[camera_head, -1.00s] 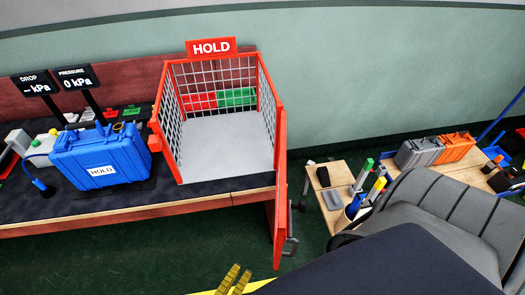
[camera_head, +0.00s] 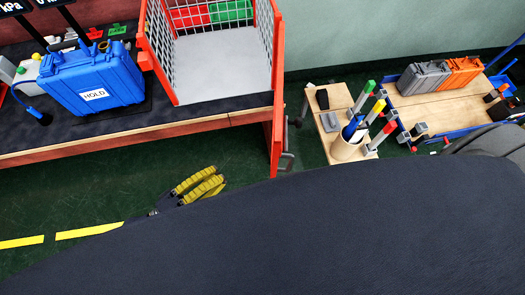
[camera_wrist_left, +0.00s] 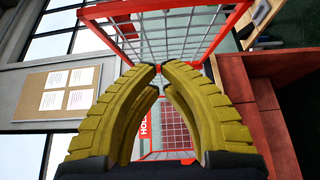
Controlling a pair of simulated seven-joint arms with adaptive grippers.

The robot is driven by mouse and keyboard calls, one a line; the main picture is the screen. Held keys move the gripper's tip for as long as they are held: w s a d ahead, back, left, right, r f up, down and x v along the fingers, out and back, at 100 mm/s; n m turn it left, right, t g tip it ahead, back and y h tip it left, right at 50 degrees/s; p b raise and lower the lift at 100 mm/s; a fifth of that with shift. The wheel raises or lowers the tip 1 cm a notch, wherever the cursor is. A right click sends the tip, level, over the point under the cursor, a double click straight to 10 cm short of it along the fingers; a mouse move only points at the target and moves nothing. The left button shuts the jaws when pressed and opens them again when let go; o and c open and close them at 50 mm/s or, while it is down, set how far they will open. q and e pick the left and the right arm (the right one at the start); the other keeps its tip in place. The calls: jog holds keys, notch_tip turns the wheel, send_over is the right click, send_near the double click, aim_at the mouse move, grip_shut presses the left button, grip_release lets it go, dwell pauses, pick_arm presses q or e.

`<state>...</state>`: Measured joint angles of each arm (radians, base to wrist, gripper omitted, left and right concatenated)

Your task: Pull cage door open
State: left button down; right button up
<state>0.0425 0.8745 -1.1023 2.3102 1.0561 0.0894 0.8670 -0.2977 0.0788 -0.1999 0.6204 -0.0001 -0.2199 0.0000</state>
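The red-framed mesh cage (camera_head: 178,100) stands on the bench with its front side open. Its door (camera_head: 277,125) is seen nearly edge-on at the right side, reaching down past the bench's front edge; a grey handle (camera_head: 289,155) sits on its right face. My left gripper (camera_head: 221,180), with yellow-and-black fingers, is over the floor in front of the bench, left of the door and apart from it. My right gripper is not in view.
A blue case (camera_head: 92,80) marked HOLD sits on the bench (camera_head: 120,138) left of the cage. Right of the door stand a small wooden table (camera_head: 338,100) with a pen cup (camera_head: 346,149) and a table with grey and orange cases (camera_head: 440,75). Green floor (camera_head: 100,190) is clear before the bench.

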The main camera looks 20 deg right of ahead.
pick_arm(q)
jog(key=s+d+x, duration=0.1)
jog(key=s+x, duration=0.1)
jog(key=x, duration=1)
jog(key=shift+s, duration=0.25)
dwell(0.3)
